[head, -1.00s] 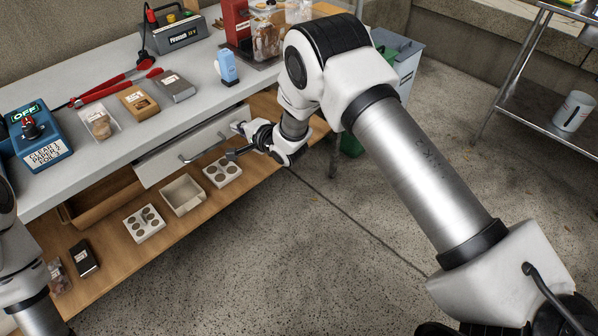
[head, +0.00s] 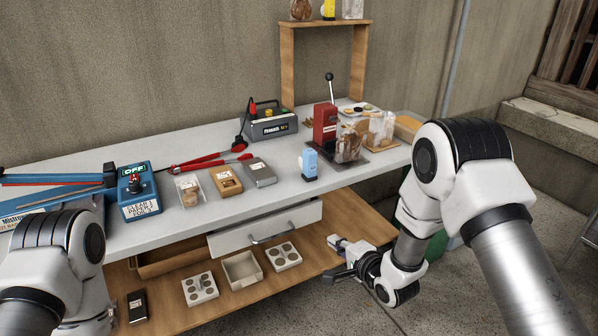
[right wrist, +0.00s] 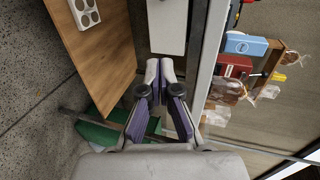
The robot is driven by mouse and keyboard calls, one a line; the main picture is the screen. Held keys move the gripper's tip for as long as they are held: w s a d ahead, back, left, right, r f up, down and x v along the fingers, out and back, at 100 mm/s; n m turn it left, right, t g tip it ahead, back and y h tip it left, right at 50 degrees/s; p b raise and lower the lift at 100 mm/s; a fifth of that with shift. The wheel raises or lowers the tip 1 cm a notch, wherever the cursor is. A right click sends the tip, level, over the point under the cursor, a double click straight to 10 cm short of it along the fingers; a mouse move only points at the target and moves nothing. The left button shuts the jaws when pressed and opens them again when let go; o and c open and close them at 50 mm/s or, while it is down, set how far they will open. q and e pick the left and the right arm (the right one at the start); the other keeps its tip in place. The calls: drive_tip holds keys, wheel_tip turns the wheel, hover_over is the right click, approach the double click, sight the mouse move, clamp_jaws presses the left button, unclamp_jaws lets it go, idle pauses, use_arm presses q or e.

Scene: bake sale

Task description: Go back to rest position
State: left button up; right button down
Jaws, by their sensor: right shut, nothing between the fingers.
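My right gripper (head: 334,242) is shut and empty. In the head view it hangs in front of the table, to the right of the white drawer front (head: 240,240) and above the lower wooden shelf (head: 345,215). The right wrist view shows its two fingertips (right wrist: 159,68) together with nothing between them. A white panel edge lies just beyond them there. My left arm shows at the lower left of the head view, bent down; its gripper is not visible.
The table (head: 215,142) carries a blue switch box (head: 138,195), small boxes, red-handled tool, grey machine (head: 271,122) and red press (head: 325,123). The lower shelf holds white trays (head: 200,289) and a dark box (head: 137,306). A green bin (head: 436,247) stands behind my right arm.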

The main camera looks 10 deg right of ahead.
drive_tip(key=s+d+f+n+g+h+p, duration=0.1)
drive_tip(key=s+d+f+n+g+p, duration=0.1)
drive_tip(key=s, duration=1.1)
drive_tip(key=s+d+f+n+g+h+p, duration=0.2)
drive_tip(key=s+n+g+p, duration=0.3)
drive_tip(key=s, duration=0.7)
drive_tip(key=s+d+f+n+g+h+p, duration=0.2)
drive_tip(key=s+n+g, duration=0.4)
drive_tip(key=s, duration=0.7)
drive_tip(key=shift+s+d+f+g+p, duration=0.3)
drive_tip(key=shift+d+f+p, duration=0.15)
drive_tip(key=shift+f+p, duration=0.8)
